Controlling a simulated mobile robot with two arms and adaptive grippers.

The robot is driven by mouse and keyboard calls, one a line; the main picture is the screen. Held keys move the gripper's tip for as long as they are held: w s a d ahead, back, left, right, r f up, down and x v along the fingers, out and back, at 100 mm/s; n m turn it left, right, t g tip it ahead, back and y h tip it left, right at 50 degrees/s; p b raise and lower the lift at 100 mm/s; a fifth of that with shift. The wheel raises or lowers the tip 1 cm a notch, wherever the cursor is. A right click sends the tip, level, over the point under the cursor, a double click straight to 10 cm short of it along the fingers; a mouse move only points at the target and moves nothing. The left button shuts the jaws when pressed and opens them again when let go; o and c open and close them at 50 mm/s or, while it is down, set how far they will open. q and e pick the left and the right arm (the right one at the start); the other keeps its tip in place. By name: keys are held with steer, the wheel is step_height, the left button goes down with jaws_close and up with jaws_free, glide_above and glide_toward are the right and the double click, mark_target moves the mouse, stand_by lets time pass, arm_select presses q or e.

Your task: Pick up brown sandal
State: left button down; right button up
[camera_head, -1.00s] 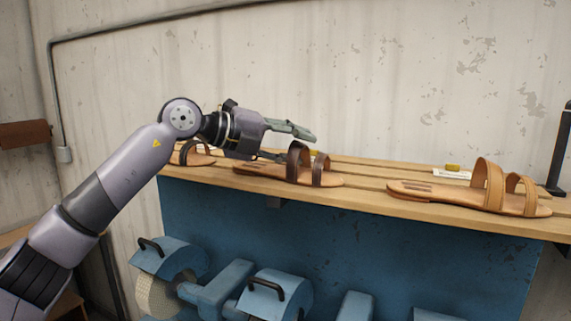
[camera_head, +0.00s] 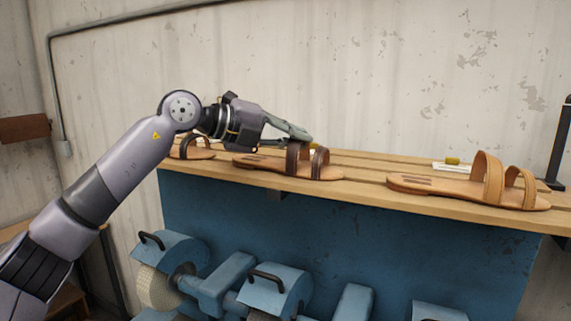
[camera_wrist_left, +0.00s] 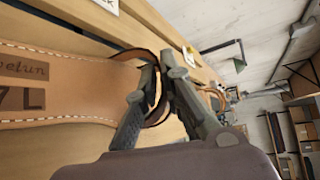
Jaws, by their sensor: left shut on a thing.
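The brown sandal (camera_head: 258,164) has a tan sole and dark brown straps and lies flat on the wooden shelf, toe to the right. My left gripper (camera_head: 303,143) is at its straps from the far side and left. The left wrist view shows the fingers (camera_wrist_left: 158,68) shut on the dark strap, with the sole (camera_wrist_left: 60,92), stamped with lettering and "7L", to the left. The sandal still rests on the shelf. Part of the strap is hidden by the fingers. My right gripper is not in view.
A tan sandal (camera_head: 450,187) lies right on the shelf (camera_head: 365,192). Another dark-strapped sandal (camera_head: 192,153) is partly hidden behind my arm. A small label (camera_head: 455,167) stands at the back right, near a black post (camera_head: 560,145). Blue machines (camera_head: 275,292) sit below.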

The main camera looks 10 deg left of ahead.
arm_select(q)
steer(key=shift+f, duration=0.1)
step_height(320, 180, up, 10)
steer(key=shift+f+b, duration=0.15)
steer(key=shift+b, duration=0.2)
step_height(320, 180, up, 10)
steer(key=p, duration=0.2)
steer(key=shift+r, duration=0.2)
steer(key=shift+a, duration=0.25)
stand_by(0.6)
